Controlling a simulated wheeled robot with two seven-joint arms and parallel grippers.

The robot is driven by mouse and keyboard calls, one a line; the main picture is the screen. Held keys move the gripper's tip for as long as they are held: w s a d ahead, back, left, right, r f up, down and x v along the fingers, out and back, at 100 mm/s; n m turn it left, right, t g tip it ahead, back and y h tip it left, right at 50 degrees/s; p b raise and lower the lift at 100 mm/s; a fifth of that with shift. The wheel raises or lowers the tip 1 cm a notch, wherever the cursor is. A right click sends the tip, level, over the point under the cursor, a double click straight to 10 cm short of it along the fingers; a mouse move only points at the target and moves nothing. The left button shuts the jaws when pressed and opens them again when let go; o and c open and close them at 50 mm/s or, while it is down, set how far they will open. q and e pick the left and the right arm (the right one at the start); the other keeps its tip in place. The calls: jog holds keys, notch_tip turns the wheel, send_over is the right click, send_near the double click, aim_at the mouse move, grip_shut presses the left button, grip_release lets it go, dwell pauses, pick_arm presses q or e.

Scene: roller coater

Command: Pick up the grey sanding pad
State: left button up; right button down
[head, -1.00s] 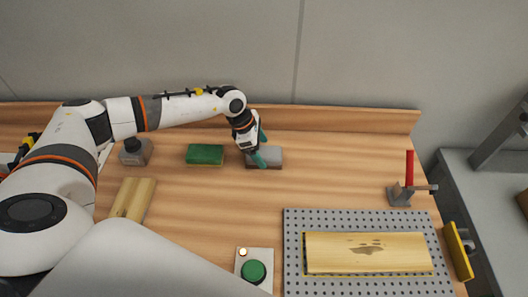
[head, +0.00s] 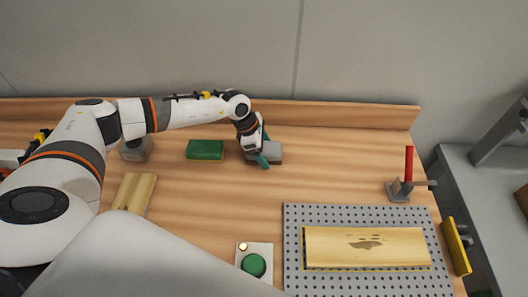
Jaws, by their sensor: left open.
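The grey sanding pad (head: 274,150) lies on the wooden bench (head: 335,165), near the back and just left of the middle of the head view. My left gripper (head: 263,148), with teal fingers, is at the pad and partly covers its left part. The gripper is open, with one finger showing at the front edge of the pad and the other toward its back. I cannot tell whether the fingers touch the pad. My right gripper does not show.
A green pad (head: 205,149) lies left of the grey pad. A grey block (head: 136,151) and a wooden board (head: 134,193) are further left. A perforated plate (head: 365,215) with a stained board (head: 365,247), a red-handled clamp (head: 402,187) and a green button (head: 254,265) are nearer. The bench's right middle is clear.

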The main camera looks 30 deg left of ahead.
pick_arm(q)
jog(key=shift+c, duration=0.2)
jog(key=c, duration=1.1)
jog(key=shift+r+p, duration=0.4)
jog(key=shift+r, duration=0.05)
notch_tip(320, 180, up, 9)
jog(key=b, duration=0.3)
jog(key=shift+f, duration=0.1)
jog(key=shift+r, duration=0.4)
